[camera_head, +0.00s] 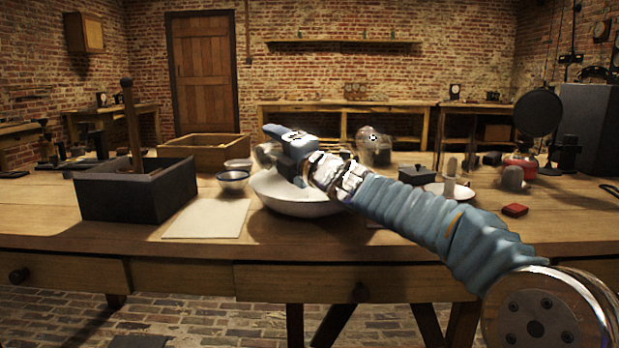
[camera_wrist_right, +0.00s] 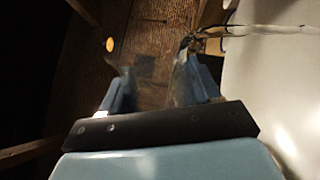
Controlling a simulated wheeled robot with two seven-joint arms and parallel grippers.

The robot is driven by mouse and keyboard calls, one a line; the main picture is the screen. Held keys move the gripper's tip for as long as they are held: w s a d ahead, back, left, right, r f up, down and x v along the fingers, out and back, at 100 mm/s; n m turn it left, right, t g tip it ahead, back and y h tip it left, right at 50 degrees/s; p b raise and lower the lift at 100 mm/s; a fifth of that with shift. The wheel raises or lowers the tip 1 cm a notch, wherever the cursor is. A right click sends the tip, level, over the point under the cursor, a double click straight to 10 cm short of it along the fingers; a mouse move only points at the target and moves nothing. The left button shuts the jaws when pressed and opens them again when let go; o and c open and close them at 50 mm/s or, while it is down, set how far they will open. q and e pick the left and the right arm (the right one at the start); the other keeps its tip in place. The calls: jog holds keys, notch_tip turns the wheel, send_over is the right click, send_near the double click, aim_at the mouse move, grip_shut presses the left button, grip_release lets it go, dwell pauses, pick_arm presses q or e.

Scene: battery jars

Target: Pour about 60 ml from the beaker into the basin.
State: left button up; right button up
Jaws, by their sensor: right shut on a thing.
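The white basin (camera_head: 300,205) stands on the bench near the front middle. My right gripper (camera_head: 277,140) is above it, shut on the clear glass beaker (camera_head: 265,154), which shows at the gripper's left side over the basin's left rim. The gripper hides part of the beaker, and its tilt and liquid level are hard to tell. In the right wrist view the fingers (camera_wrist_right: 152,88) stand on either side of dim glass, and the white basin (camera_wrist_right: 288,85) fills the right. A clear shiny streak runs toward the basin there; I cannot tell whether it is liquid or glass edge. My left gripper is not in view.
A dark open box (camera_head: 135,205) stands at left, with a pale sheet (camera_head: 207,219) beside it. Small bowls (camera_head: 232,180) sit left of the basin. A glass dome (camera_head: 373,148), a black lidded box (camera_head: 418,175), a white plate (camera_head: 462,192) and a red block (camera_head: 515,210) are at right.

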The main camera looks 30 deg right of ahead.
jog(key=shift+w+d+r+m+p, duration=0.1)
jog(key=shift+d+r+m+p, duration=0.15)
jog(key=shift+d+m+p, duration=0.25)
jog(key=shift+a, duration=0.1)
dwell(0.4)
